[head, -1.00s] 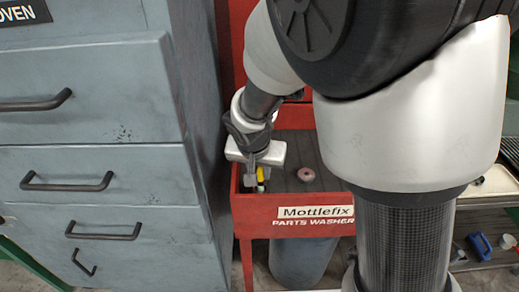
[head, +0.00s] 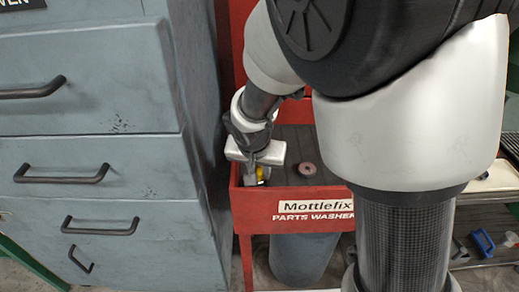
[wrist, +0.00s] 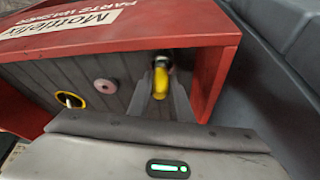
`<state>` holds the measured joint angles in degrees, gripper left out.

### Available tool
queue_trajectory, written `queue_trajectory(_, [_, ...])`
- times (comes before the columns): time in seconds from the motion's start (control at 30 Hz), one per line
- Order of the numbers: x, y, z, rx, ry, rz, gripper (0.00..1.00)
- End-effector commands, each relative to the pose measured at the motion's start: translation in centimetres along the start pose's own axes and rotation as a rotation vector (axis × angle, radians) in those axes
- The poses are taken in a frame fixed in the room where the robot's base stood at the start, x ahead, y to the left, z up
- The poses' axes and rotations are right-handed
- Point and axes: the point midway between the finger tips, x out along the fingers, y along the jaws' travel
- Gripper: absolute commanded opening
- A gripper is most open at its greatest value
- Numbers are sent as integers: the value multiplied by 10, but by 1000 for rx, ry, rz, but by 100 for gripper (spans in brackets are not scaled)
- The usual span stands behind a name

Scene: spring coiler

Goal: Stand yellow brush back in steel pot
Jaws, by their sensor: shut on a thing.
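The yellow brush (wrist: 161,82) is between the fingers of my gripper (wrist: 163,100) in the wrist view, and the gripper is shut on it. A dark end of it shows beyond the yellow part, near the washer's red wall. In the head view, my gripper (head: 254,176) is low in the left corner of the washer basin, with a bit of the yellow brush (head: 263,173) showing beside it. I cannot make out the steel pot clearly; a small dark and greyish shape beyond the brush is too small to identify.
The red parts washer (head: 290,212) has raised walls around a grey ribbed basin floor. A pinkish ring (head: 307,169) lies there, also seen in the wrist view (wrist: 105,86). A yellow-rimmed round thing (wrist: 69,99) lies farther left. A grey drawer cabinet (head: 100,120) stands close on the left.

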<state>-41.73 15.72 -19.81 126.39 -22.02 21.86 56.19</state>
Motion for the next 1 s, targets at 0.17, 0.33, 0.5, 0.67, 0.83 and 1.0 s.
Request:
queue_trajectory(0.17, [0, 0, 0, 0, 0, 0, 0])
queue_trajectory(0.33, [0, 0, 0, 0, 0, 0, 41])
queue_trajectory(0.5, [0, 0, 0, 0, 0, 0, 41])
queue_trajectory(0.67, [-4, 0, 0, 0, 1, -1, 41])
queue_trajectory(0.83, [-28, -1, -2, 0, 2, -4, 41])
queue_trajectory(1.0, [-70, -1, -2, 0, 3, -6, 41])
